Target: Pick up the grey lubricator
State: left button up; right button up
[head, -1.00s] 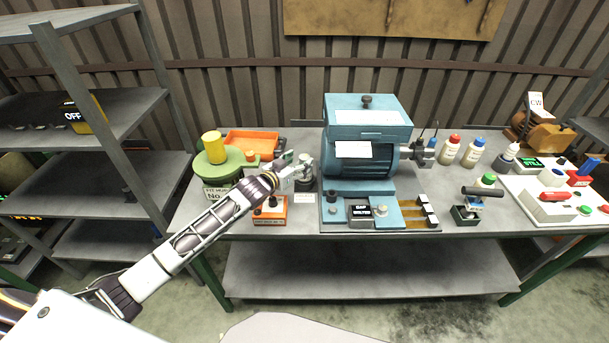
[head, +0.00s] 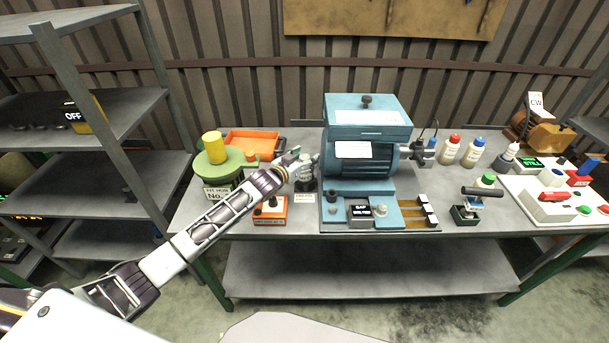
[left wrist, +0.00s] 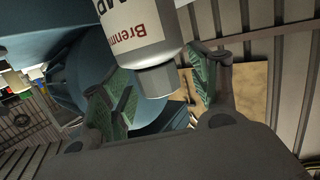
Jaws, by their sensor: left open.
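The grey lubricator (left wrist: 140,28), a pale cylinder with red and dark lettering and a narrower grey end, fills the top of the left wrist view. In the head view it stands just left of the blue motor, partly hidden by my left gripper (head: 302,162). That gripper is open. In the left wrist view its green-padded fingers (left wrist: 164,88) lie on both sides of the lubricator's narrow end, with a visible gap on the right. Contact on the left side cannot be told. My right gripper is not in view.
The blue motor (head: 368,120) stands close to the right of the gripper. An orange box (head: 269,211), a green drum (head: 222,168) with a yellow cylinder, and an orange tray (head: 250,142) are to the left. Several bottles stand farther right on the table.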

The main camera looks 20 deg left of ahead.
pick_arm(q)
jog(key=shift+f, duration=0.1)
grip_shut()
dwell(0.4)
jog(key=shift+r, duration=5.15)
